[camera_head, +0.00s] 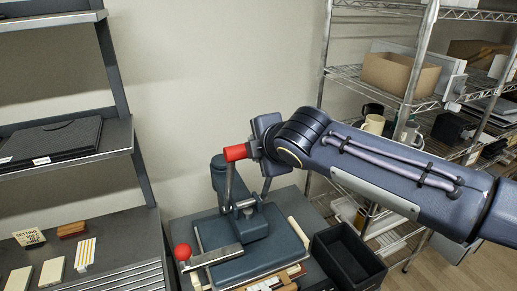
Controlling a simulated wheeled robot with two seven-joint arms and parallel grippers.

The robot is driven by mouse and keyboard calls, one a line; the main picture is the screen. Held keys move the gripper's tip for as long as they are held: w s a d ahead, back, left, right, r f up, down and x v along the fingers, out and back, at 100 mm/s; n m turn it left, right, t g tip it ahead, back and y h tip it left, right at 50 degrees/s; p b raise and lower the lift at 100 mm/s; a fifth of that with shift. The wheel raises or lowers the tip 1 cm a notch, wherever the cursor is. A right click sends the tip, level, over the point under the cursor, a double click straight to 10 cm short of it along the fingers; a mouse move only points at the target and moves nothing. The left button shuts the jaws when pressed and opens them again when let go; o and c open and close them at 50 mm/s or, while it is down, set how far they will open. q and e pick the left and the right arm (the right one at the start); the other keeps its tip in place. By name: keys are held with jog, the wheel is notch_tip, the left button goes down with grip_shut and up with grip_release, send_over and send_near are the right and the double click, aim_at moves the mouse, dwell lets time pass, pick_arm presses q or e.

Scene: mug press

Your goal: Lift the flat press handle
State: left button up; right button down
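The flat press (246,262) stands on the grey counter, a dark blue flat plate with a blue post and arm behind it. A metal lever rises from it and ends in a red grip (236,153), held high and sideways. A second metal bar with a red ball (182,252) lies low at the press's left front. My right gripper (262,148) is at the right end of the red grip, touching or very close to it. Its fingertips are mostly hidden, so its opening is unclear. My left gripper is out of view.
A black open bin (346,258) stands right of the press. A wire shelf (405,95) with boxes and mugs is at the right, behind my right arm. A dark shelf unit (75,150) is at the left, with small blocks on its lower surface.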

jog(key=shift+w+r, duration=0.1)
jog(key=shift+r, duration=0.25)
jog(key=c, duration=1.4)
grip_release()
jog(key=shift+o, duration=1.4)
jog(key=shift+w+a+f, duration=0.1)
jog(key=shift+w+f, duration=0.05)
jog(key=b+v, duration=0.1)
jog(key=v, duration=0.7)
jog(key=shift+f, duration=0.1)
